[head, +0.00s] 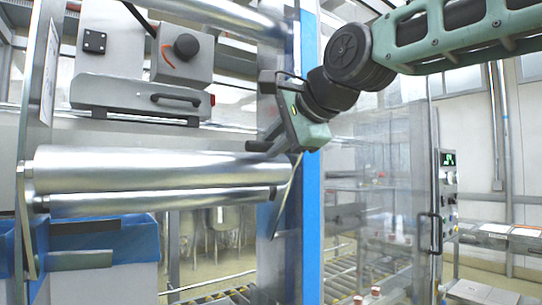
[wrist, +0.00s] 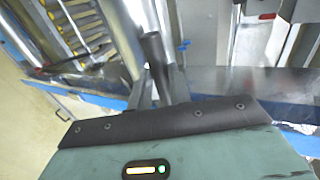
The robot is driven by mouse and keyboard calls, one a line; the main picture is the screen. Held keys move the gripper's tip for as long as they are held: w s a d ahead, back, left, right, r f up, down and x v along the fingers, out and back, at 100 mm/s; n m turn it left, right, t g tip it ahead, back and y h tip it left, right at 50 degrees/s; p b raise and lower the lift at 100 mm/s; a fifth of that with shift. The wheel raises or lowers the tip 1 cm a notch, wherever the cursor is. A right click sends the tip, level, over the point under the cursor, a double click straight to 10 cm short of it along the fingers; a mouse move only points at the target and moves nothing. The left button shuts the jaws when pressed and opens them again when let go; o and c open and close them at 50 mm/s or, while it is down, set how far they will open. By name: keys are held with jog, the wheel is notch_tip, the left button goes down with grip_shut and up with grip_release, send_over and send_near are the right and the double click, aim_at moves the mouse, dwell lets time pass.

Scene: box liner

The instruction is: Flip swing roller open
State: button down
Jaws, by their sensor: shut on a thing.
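Two silver rollers lie level across the left half of the head view, the thick upper roller (head: 150,168) and the thinner lower swing roller (head: 150,203). Both run from a metal side plate (head: 32,205) at left to the blue-edged frame at right. My gripper (head: 280,152) reaches down at their right end; its fingertips are partly hidden there. In the wrist view my gripper (wrist: 158,92) is closed around the end of a slim dark bar, which looks like the swing roller (wrist: 155,50). The thick roller (wrist: 118,35) runs beside it. The exact contact is hard to see.
A blue-edged upright (head: 310,200) stands right behind my gripper. Clear door panels (head: 375,215) with a dark handle are further right. A grey control box (head: 185,55) sits above the rollers, and a roller conveyor (head: 215,296) lies below.

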jog(key=shift+s+d+f+b, duration=0.2)
jog(key=shift+s+f+b, duration=0.15)
jog(key=shift+f+b, duration=0.15)
jog(key=shift+f, duration=0.2)
jog(key=c, duration=1.6)
grip_release()
jog(key=o, duration=0.3)
jog(key=shift+s+d+r, duration=0.1)
jog(key=shift+s+d, duration=0.05)
jog(key=shift+r, duration=0.1)
